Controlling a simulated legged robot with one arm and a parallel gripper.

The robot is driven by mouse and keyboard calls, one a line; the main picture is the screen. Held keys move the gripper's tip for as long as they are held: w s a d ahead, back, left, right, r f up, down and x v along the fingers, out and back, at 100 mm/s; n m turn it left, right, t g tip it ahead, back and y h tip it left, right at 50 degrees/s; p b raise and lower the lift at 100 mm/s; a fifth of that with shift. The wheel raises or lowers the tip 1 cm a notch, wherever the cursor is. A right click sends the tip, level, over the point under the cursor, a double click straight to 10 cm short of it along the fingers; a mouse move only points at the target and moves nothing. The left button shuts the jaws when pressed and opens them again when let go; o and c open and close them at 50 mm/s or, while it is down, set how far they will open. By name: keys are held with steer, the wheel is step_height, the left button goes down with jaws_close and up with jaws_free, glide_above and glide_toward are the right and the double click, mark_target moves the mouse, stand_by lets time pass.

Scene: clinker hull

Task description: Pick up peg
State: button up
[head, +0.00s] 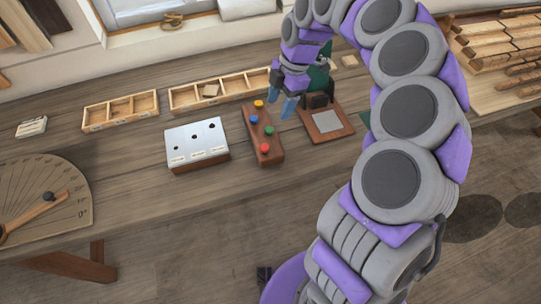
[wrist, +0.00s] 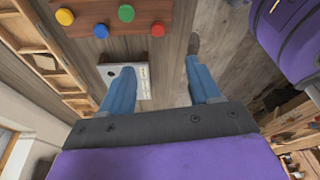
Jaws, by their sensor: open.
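Several coloured pegs stand in a brown wooden rack (head: 262,139) on the bench: yellow (head: 258,104), blue (head: 254,119), green (head: 269,131) and red (head: 264,147). In the wrist view the yellow (wrist: 65,16), blue (wrist: 101,31), green (wrist: 126,12) and red (wrist: 157,28) pegs show along the top. My gripper (head: 282,107) appears just right of the rack's far end in the head view, its blue fingers pointing down. Its fingers stand apart with nothing between them in the wrist view (wrist: 160,64). A white-topped block (head: 196,138) with round holes of different sizes lies left of the rack.
Divided wooden trays (head: 120,111) line the bench's back. A dark-green device on a wooden base (head: 341,131) stands right of the rack, close to my arm. A protractor board (head: 40,195) lies at the left. The bench's front middle is clear.

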steer(key=b, duration=0.2)
glide_above(264, 147)
steer(key=d, duration=0.2)
steer(key=f, duration=1.1)
steer(key=shift+w+f, duration=0.3)
steer(key=shift+a+f, duration=0.25)
steer(key=shift+a, duration=0.05)
steer(key=shift+a+f+b, duration=0.15)
steer(key=shift+f+b, duration=0.2)
steer(key=x, duration=0.2)
steer(key=b+x, duration=0.1)
steer(key=x, duration=0.1)
steer(key=shift+w+d, duration=0.1)
steer(key=shift+d, duration=0.15)
steer(key=shift+c, duration=0.3)
steer(key=shift+a, duration=0.2)
steer(key=c, duration=0.3)
steer(key=shift+d, duration=0.1)
steer(key=c, duration=0.7)
